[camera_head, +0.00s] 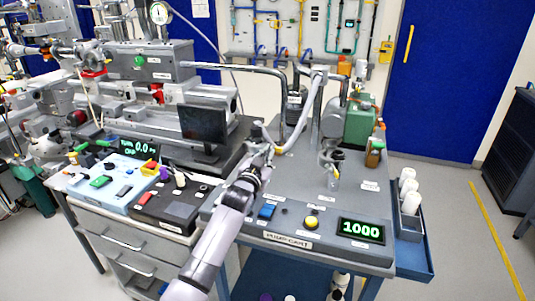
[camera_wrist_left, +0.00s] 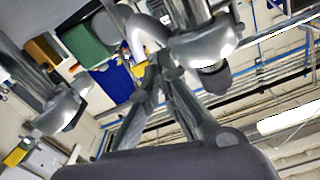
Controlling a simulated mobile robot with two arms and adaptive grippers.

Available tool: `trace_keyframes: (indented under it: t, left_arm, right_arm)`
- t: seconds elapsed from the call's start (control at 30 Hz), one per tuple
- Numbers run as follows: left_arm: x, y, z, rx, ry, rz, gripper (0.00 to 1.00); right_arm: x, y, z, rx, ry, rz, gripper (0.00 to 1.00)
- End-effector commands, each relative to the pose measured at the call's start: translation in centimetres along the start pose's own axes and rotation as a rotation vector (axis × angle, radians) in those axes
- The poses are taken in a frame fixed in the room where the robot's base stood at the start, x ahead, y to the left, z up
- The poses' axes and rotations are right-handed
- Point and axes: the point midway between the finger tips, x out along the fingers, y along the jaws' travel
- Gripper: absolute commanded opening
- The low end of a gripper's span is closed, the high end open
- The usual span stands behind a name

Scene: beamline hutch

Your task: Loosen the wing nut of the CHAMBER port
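My left gripper (camera_head: 262,150) reaches in over the pump cart, close to the lower end of a pale hose (camera_head: 303,112). In the left wrist view the two dark fingers of this gripper (camera_wrist_left: 160,62) lean together towards their tips. Whether anything is between the tips is not clear. Silver flanged fittings stand to the right (camera_wrist_left: 205,45) and left (camera_wrist_left: 62,110) of the fingers there. A dark rounded knob (camera_wrist_left: 214,80) hangs below the right fitting. I cannot make out the CHAMBER port or its wing nut for certain. My right gripper is not seen.
The pump cart (camera_head: 290,240) carries a yellow button (camera_head: 312,221), a display reading 1000 (camera_head: 360,231) and a green box (camera_head: 360,125). A dark monitor (camera_head: 203,124) stands left of the gripper.

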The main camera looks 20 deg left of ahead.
Motion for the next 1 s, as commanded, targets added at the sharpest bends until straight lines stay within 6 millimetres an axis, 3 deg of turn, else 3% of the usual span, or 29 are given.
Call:
trace_keyframes:
  t: [0.57,0.87,1.0]
  left_arm:
    - [0.04,-0.14,-0.19,-0.031,0.003,-0.002,0.0]
    - [0.02,-0.08,-0.09,-0.031,0.001,-0.001,0.22]
    - [0.01,-0.09,-0.05,-0.03,0.001,-0.001,0.23]
  right_arm:
    - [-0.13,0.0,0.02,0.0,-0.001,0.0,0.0]
    - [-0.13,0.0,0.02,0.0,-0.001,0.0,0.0]
    - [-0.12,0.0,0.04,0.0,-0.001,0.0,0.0]
